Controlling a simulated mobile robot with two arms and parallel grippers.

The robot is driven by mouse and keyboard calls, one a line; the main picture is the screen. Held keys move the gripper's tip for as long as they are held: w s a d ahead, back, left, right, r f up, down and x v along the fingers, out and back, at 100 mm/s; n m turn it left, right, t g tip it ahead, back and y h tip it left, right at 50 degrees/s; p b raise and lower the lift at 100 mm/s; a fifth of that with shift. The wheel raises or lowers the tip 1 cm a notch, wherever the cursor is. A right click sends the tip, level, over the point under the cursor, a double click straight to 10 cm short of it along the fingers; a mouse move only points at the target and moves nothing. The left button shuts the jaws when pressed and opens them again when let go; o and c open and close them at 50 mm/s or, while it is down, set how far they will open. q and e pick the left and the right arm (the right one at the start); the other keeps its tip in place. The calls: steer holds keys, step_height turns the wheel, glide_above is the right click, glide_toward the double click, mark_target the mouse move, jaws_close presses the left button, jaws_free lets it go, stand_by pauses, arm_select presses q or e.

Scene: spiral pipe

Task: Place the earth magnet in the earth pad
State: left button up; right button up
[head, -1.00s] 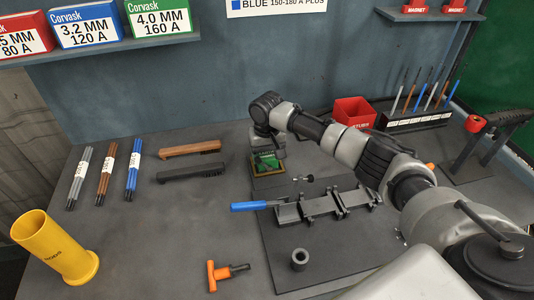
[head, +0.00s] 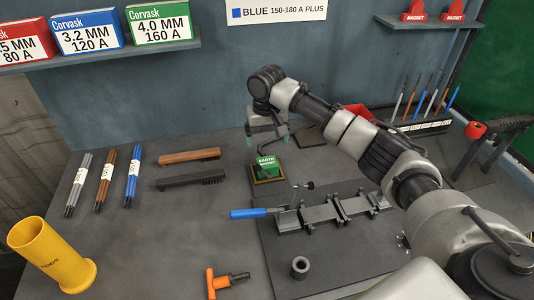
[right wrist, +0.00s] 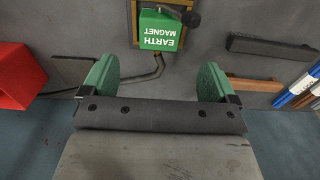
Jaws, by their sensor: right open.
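The green earth magnet (head: 267,164), a block with a white label, stands in the square brown-framed earth pad (head: 270,180) at the middle of the table. In the right wrist view the magnet (right wrist: 159,31) has its label upside down and sits inside the pad's frame (right wrist: 134,28), with a dark knob on it. My right gripper (head: 267,134) is open and empty, above and behind the magnet and apart from it. In the right wrist view its green fingers (right wrist: 157,80) are spread wide, with the magnet beyond their tips. My left gripper is out of view.
A clamped metal workpiece (head: 335,208) and a blue-handled tool (head: 255,213) lie in front of the pad. Two brushes (head: 190,156), several rods (head: 132,176) and a yellow holder (head: 50,255) are to the left. A red bin (right wrist: 18,75) is near the gripper.

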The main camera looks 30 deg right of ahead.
steer(key=shift+r, duration=1.6)
